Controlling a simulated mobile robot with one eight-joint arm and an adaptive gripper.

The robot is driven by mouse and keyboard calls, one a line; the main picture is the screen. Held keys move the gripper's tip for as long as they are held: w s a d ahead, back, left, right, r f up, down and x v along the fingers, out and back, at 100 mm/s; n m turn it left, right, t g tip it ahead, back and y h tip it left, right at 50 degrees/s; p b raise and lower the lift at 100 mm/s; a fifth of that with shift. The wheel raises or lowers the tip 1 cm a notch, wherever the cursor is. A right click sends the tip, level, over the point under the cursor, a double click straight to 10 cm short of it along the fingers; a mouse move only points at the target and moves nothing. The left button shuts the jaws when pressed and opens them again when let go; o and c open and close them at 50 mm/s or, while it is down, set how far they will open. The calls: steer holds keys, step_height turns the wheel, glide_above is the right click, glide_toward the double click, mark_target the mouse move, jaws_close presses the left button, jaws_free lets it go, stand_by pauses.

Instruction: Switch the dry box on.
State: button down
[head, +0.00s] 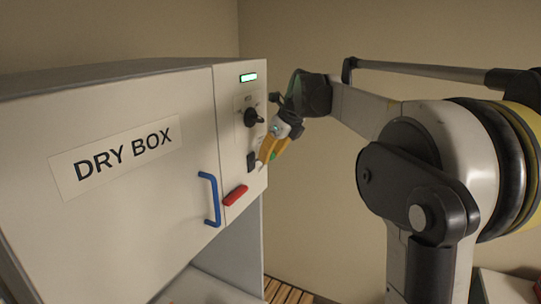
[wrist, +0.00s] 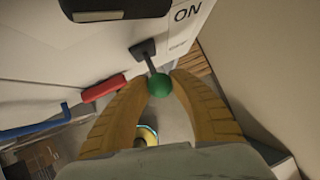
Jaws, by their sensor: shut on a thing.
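The dry box (head: 110,220) is a large pale cabinet on the left with a narrow control panel (head: 229,130) at its right side. Low on the panel is a dark switch plate (head: 250,161). In the wrist view a short dark lever (wrist: 149,58) with a green ball knob (wrist: 159,85) stands out from its plate (wrist: 143,47). The word "ON" (wrist: 187,13) is printed near it. My gripper (wrist: 160,80) is shut on the green ball, one yellow finger on each side. In the head view my gripper (head: 264,160) is in front of the switch and mostly hides the lever.
A blue door handle (head: 211,199) and a red bar (head: 235,195) are left of my gripper. A bare wall (head: 320,180) stands to the right.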

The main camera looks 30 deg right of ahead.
stand_by(0.3)
steer(key=c, duration=1.1)
jaws_free()
steer(key=shift+r, duration=0.1)
steer(key=v, duration=1.1)
steer(key=shift+s+r, duration=0.25)
steer(key=shift+r, duration=0.1)
steer(key=s+a+f+n+b, duration=0.6)
steer(key=f+b, duration=0.9)
steer(key=f, duration=0.8)
steer(key=s+a+f+n+h+b, duration=0.1)
steer(key=s+a+f+n+b, duration=0.5)
steer(key=f, duration=1.7)
steer(key=s+a+f+n+t+b, duration=0.1)
steer(key=s+a+f+n+b, duration=0.4)
steer(key=s+f+n+b, duration=0.9)
steer(key=shift+s+a+f+n+b, duration=0.15)
steer(key=shift+f+n+b, duration=0.8)
steer(key=shift+f+b, duration=0.75)
steer(key=shift+s+a+f+n+b, duration=0.1)
steer(key=shift+f+n+b, duration=0.8)
steer(key=shift+f+b, duration=0.8)
steer(key=shift+s+a+f+n+b, duration=0.15)
steer(key=shift+f+n+b, duration=0.8)
steer(key=shift+f+b, duration=0.75)
